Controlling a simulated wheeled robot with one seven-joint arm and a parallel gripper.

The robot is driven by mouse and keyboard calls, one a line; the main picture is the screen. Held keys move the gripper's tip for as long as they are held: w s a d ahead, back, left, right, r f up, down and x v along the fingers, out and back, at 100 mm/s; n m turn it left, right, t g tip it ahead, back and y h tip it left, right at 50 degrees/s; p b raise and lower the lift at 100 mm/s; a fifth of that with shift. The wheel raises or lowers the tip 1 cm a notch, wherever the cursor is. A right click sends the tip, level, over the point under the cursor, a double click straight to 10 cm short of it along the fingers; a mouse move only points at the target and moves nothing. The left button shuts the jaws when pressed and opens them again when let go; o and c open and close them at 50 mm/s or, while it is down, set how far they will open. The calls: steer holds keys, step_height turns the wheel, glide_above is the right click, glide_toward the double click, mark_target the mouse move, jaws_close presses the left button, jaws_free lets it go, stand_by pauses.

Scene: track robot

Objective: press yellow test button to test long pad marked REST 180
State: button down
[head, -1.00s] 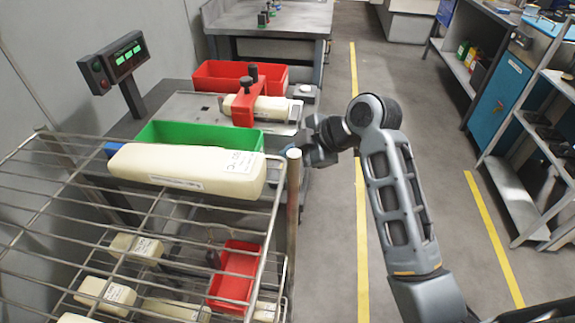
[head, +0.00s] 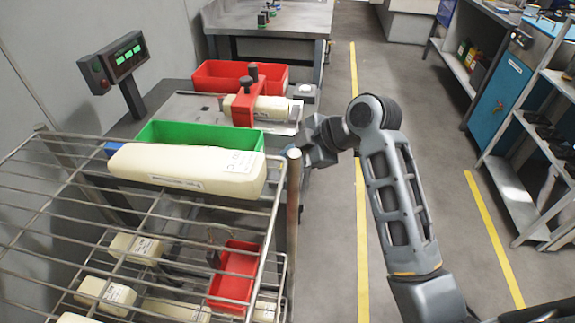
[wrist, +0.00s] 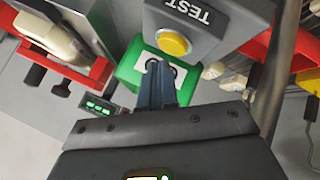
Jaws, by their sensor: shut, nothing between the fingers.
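A wire rack (head: 60,225) stands in front, with a large cream pad (head: 190,170) on top and several smaller pads below. A green bin (head: 150,132), a red bin (head: 210,72) and a green-digit display (head: 127,55) are at the bench. The floor at right is open.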

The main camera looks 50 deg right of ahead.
steer(key=shift+f, duration=0.35)
steer(key=shift+f+b, duration=0.3)
steer(key=shift+f, duration=0.1)
stand_by(0.8)
steer(key=shift+r, duration=0.1)
steer(key=shift+r+p, duration=0.75)
steer(key=shift+p, duration=0.1)
step_height(320, 180, up, 5)
steer(key=p, duration=0.4)
steer(key=shift+p, duration=0.3)
stand_by(0.6)
